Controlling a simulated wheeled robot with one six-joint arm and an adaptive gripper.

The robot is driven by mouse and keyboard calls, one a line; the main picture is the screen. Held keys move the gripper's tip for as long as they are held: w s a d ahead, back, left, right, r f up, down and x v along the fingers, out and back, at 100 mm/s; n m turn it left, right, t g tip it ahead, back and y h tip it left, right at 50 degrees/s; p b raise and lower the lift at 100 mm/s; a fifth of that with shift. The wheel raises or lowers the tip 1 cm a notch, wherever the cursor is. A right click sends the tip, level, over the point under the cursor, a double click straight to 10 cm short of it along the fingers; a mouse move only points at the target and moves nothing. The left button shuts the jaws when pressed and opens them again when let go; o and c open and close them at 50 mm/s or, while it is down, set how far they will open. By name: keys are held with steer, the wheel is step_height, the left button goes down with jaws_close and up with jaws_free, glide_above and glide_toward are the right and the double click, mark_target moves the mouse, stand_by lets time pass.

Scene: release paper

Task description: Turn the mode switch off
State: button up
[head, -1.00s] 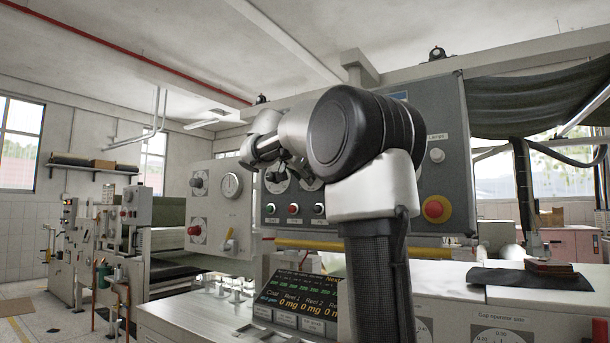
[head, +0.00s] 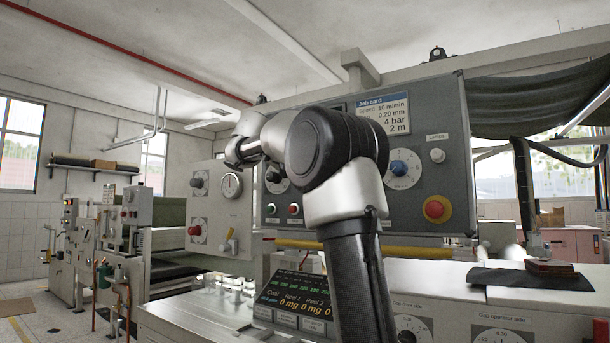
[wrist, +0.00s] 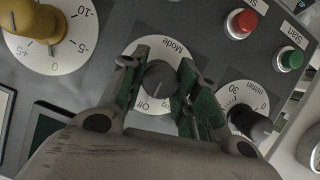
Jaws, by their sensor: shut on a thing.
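The mode switch (wrist: 159,80) is a dark round knob on a white dial marked "Mode" and "Off", which appears turned over in the wrist view. My gripper (wrist: 161,88) has its two green-padded fingers on either side of the knob and is shut on it. The "Off" mark shows at the lower left of the dial, beside the left finger. Which mark the knob points to is not clear. In the head view my arm covers the switch and most of the gripper.
Close by in the wrist view are a yellow knob (wrist: 36,20), a red button (wrist: 241,23), a green button (wrist: 290,59) and a black speed knob (wrist: 250,123). The grey panel also carries a blue knob (head: 399,168) and a red stop button (head: 436,209) on yellow.

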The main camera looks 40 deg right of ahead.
stand_by(0.4)
steer(key=o, duration=1)
steer(key=shift+a, duration=0.1)
steer(key=v, duration=1.1)
steer(key=shift+a+r, duration=0.25)
steer(key=shift+a, duration=0.1)
